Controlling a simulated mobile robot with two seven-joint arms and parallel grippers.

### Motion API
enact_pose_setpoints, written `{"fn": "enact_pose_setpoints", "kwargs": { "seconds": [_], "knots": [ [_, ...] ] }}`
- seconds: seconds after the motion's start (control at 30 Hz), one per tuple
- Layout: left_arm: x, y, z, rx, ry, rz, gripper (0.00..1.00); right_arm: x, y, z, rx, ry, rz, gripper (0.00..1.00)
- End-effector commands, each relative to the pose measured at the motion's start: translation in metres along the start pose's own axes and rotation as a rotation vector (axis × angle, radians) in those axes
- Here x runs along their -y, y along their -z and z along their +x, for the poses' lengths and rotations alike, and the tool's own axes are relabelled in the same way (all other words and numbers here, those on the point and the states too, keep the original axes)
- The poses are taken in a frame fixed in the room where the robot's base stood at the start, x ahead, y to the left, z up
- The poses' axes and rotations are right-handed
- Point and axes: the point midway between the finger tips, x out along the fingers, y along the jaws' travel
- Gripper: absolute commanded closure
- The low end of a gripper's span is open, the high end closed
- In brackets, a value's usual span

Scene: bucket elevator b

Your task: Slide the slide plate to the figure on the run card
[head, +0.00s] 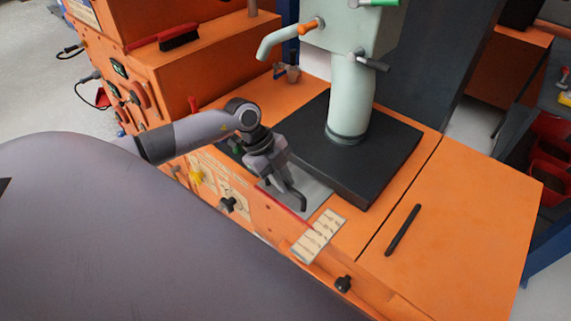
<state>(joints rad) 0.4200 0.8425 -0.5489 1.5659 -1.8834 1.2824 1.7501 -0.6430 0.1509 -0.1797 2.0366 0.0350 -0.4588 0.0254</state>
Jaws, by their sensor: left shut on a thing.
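My left gripper (290,196) reaches down at the front of the black base block, over a light grey plate, the slide plate (318,191). It is shut on a dark part at the plate, which looks like its handle; the fingers hide most of the grip. The plate shows partly between the black block and a red edge strip. A pale card or scale with several lines (320,236) lies to the right of the plate; its writing is too small to read, and I cannot tell whether it is the run card. My right gripper is not in view.
A pale green column (351,95) stands on the black base block (398,150). A black rod (403,230) lies on the orange top at right, otherwise clear. Black knobs (228,205) stick out of the front. A red brush (180,38) lies at the back left.

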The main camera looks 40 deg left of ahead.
Motion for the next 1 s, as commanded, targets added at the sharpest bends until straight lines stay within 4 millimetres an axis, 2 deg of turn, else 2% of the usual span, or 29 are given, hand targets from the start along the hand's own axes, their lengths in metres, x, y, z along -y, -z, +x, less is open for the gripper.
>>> {"fn": "enact_pose_setpoints", "kwargs": {
  "seconds": [0.17, 0.2, 0.23, 0.27, 0.57, 1.0],
  "knots": [
    [0.000, 0.000, 0.001, -0.001, -0.001, 0.001, 1.00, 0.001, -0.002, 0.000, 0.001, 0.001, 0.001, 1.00],
    [0.000, 0.000, 0.001, -0.001, -0.001, 0.001, 0.72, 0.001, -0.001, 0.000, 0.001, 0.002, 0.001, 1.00],
    [0.000, 0.000, 0.001, -0.001, -0.001, 0.001, 0.62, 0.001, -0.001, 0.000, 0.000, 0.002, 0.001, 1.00],
    [0.000, 0.000, 0.001, -0.001, -0.001, 0.001, 0.59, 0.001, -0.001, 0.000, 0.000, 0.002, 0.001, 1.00],
    [0.001, 0.000, -0.002, 0.000, 0.001, 0.000, 0.59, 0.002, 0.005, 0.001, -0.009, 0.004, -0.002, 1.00],
    [0.001, 0.000, -0.064, 0.002, 0.000, 0.000, 0.59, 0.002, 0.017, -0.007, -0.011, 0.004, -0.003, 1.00]
  ]
}}
